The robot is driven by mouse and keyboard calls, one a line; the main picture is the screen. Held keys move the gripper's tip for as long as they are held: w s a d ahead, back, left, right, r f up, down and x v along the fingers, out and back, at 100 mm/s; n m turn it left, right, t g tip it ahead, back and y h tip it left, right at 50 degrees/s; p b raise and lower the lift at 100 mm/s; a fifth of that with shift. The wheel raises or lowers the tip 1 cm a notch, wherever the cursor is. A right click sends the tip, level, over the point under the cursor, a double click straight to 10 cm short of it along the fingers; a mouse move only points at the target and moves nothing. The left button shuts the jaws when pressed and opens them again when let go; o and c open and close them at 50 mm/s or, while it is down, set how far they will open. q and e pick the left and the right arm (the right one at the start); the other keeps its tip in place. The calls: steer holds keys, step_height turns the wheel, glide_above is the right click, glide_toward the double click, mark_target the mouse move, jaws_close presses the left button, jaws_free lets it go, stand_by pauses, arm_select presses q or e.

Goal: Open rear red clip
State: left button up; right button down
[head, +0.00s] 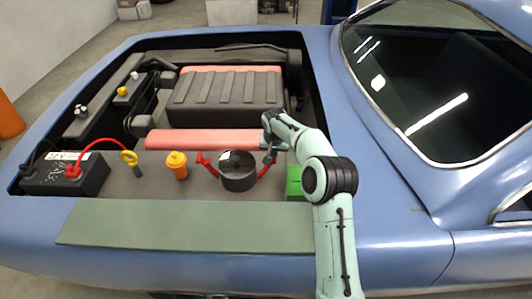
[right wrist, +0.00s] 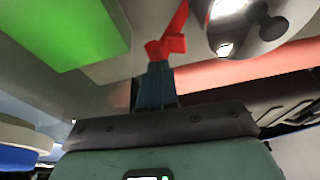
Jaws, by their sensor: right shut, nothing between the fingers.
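A round dark canister (head: 239,172) with a shiny top stands in the engine bay. A red clip (head: 205,162) sticks out at its left side. The rear red clip (head: 264,170) is at its right side, slanting up and outward, partly behind my right gripper (head: 269,156). In the right wrist view the rear red clip (right wrist: 172,42) is just beyond the tips of my shut, empty right gripper (right wrist: 158,66). The tips look close to or touching its lower end; I cannot tell which. The canister (right wrist: 255,22) shows beside it. My left gripper is not in view.
A green block (head: 295,182) is right of the canister and also shows in the right wrist view (right wrist: 62,30). An orange cap (head: 177,165), a yellow ring handle (head: 129,158) and a battery (head: 65,173) are to the left. A long red cover (head: 195,139) lies behind.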

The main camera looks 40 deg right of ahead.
steer(key=shift+w, duration=0.3)
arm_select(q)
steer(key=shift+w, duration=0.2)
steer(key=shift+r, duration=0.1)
arm_select(e)
steer(key=shift+a, duration=0.1)
steer(key=shift+w+a+r+p, duration=0.1)
steer(key=shift+w+a+p, duration=0.2)
steer(key=shift+w+a, duration=0.25)
steer(key=shift+r, duration=0.4)
steer(key=r, duration=0.1)
steer(key=r+p, duration=0.1)
steer(key=r, duration=0.1)
steer(key=shift+w+a+p, duration=0.35)
steer(key=shift+w+a, duration=0.05)
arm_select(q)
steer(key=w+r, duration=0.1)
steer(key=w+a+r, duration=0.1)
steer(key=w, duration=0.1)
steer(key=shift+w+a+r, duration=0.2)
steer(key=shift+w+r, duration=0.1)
arm_select(e)
steer(key=v, duration=0.9)
steer(key=shift+a+r, duration=0.35)
